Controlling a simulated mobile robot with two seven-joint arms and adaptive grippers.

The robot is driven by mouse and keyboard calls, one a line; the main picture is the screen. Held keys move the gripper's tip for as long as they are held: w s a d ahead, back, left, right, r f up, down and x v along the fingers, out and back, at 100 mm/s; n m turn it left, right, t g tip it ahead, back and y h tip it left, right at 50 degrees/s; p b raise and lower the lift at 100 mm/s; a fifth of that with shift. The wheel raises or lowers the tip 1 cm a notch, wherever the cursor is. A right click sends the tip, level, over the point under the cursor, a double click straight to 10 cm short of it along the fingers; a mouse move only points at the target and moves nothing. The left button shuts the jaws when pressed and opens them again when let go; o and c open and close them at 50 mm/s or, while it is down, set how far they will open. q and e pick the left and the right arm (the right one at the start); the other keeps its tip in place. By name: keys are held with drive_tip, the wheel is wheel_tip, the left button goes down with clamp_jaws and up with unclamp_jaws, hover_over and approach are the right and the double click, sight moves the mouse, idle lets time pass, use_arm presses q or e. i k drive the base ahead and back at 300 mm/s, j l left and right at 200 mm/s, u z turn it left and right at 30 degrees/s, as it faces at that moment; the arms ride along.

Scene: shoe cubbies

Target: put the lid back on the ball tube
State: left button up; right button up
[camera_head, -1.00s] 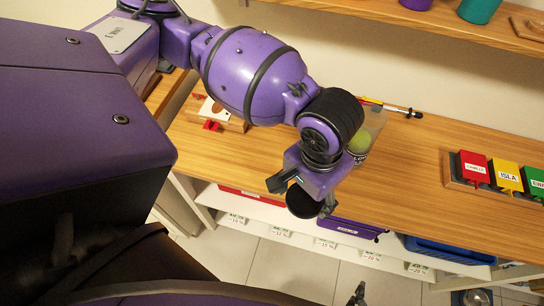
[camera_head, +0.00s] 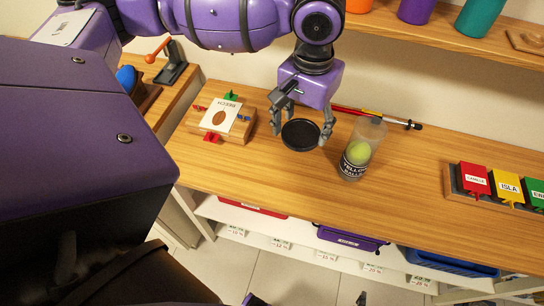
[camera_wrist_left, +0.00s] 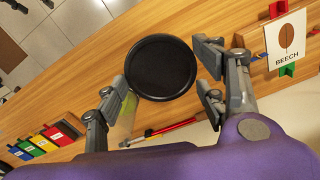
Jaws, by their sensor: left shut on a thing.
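The black round lid (camera_head: 300,135) is held flat between the fingers of my left gripper (camera_head: 299,126), above the wooden bench top.
A wooden block with a BEECH card (camera_head: 222,116) sits left of the gripper. A red and yellow rod (camera_head: 357,111) lies behind the tube. Colored name tags (camera_head: 507,187) stand at the right. A shelf (camera_head: 440,35) with cups hangs above. The bench front is clear.

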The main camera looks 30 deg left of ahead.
sight(369, 131)
drive_tip(key=k+j+z, duration=0.35)
drive_tip(key=k+j, duration=0.15)
drive_tip(key=j, duration=0.35)
drive_tip(key=k+j+z, duration=0.3)
drive_tip(key=k+j, duration=0.3)
drive_tip(key=j, duration=0.1)
